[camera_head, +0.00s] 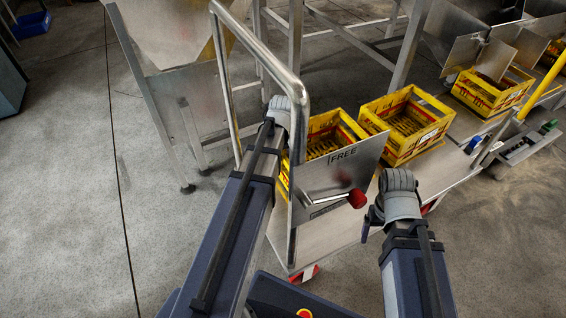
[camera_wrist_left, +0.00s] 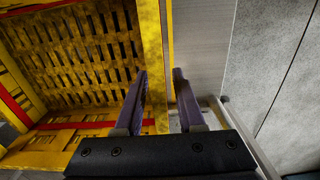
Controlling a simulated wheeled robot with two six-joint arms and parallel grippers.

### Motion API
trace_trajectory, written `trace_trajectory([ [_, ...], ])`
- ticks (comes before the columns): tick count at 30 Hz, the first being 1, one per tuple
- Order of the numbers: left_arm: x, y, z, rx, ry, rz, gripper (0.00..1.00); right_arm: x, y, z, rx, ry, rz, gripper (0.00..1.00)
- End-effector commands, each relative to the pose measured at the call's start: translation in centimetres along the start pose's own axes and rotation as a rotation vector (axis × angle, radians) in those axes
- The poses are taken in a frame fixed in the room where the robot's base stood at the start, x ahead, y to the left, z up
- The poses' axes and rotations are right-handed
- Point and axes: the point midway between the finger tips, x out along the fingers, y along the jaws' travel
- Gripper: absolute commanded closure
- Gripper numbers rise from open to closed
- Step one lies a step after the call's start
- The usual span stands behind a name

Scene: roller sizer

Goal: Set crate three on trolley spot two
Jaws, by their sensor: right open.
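In the head view, three yellow crates with red bands are in a row. The nearest crate (camera_head: 335,125) is partly hidden by a metal panel and my left arm. The middle crate (camera_head: 405,152) stands on the trolley deck (camera_head: 345,236). The far crate (camera_head: 492,97) is beneath the metal chutes. I cannot read any crate numbers. In the left wrist view, my left gripper (camera_wrist_left: 160,78) is open, its fingers apart on either side of a yellow crate wall (camera_wrist_left: 154,35); contact is unclear. My right gripper (camera_head: 369,222) is open and empty in front of the trolley.
The trolley's tall handle (camera_head: 225,75) rises at its left end. A panel marked FREE (camera_head: 325,185) carries a lever with a red knob (camera_head: 357,198). Metal chutes (camera_head: 482,50) and machine legs stand behind. Open floor lies left and front right.

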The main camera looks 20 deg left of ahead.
Motion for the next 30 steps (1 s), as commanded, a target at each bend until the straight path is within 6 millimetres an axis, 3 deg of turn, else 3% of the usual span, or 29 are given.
trace_trajectory([
  [10, -0.1, 0.0, 0.0, 0.0, 0.0, 0.0, 0.55, -0.1, 0.0, 0.0, 0.0, 0.0, 0.0, 0.16],
  [16, -1.1, 0.0, 0.0, 0.0, 0.0, 0.0, 0.55, -1.1, 0.1, 0.1, -0.002, 0.0, 0.0, 0.16],
  [30, -7.6, 0.0, 0.0, 0.0, 0.0, 0.0, 0.55, -7.6, 0.8, 0.5, 0.0, -0.003, 0.005, 0.16],
])
